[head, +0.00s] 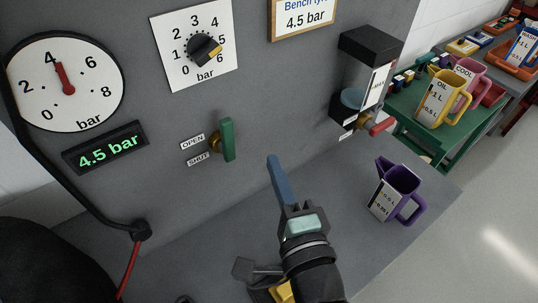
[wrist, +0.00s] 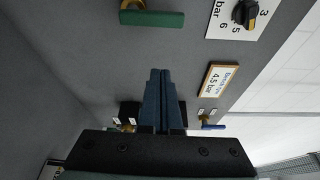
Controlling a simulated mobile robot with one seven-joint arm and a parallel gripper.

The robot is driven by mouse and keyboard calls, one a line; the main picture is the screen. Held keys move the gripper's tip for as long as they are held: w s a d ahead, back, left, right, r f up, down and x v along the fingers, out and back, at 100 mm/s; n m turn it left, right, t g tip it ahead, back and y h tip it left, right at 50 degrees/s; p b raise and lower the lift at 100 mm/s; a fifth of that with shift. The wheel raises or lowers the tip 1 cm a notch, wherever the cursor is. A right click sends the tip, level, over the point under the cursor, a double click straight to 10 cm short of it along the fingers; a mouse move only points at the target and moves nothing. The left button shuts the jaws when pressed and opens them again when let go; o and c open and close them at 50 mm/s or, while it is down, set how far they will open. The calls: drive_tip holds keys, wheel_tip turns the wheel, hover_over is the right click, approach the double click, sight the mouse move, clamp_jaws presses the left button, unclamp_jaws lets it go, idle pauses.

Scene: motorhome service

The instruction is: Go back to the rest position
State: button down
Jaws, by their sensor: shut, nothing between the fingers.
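My gripper (head: 274,162) is in front of the grey panel, below and right of the green lever. Its blue fingers are shut together, with nothing seen between them, and point up in the head view. In the wrist view the shut fingers (wrist: 160,74) point towards the panel, apart from the green lever (wrist: 152,18). The green lever (head: 228,139) stands upright beside the OPEN and SHUT labels. The dial knob (head: 205,49) has its yellow mark on the right side. The round gauge (head: 66,82) has its red needle near 4, and the display (head: 105,147) reads 4.5 bar.
A purple jug (head: 396,190) stands on the grey bench at right. A clear dispenser (head: 368,82) with a red-handled tap is on the panel. A green table (head: 425,146) holds a yellow oil jug (head: 447,98). A black hose hangs at left. Bench around the purple jug is clear.

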drive_tip(key=shift+s, duration=0.4)
drive_tip(key=shift+d, duration=0.15)
drive_tip(key=w+a+r+n+t+h, duration=0.2)
drive_tip(key=r+n+t, duration=0.65)
drive_tip(key=r, duration=1.55)
drive_tip(key=s+r+n+t+h, duration=0.1)
drive_tip(key=s+r+n, duration=0.2)
drive_tip(key=r, duration=0.5)
drive_tip(key=s+d+r+n+t+h, duration=0.1)
drive_tip(key=s+r+n+h, duration=0.1)
drive_tip(key=r, duration=0.7)
drive_tip(key=shift+s+d+n, duration=0.15)
drive_tip(key=shift+s+n, duration=0.55)
drive_tip(key=shift+n, duration=0.35)
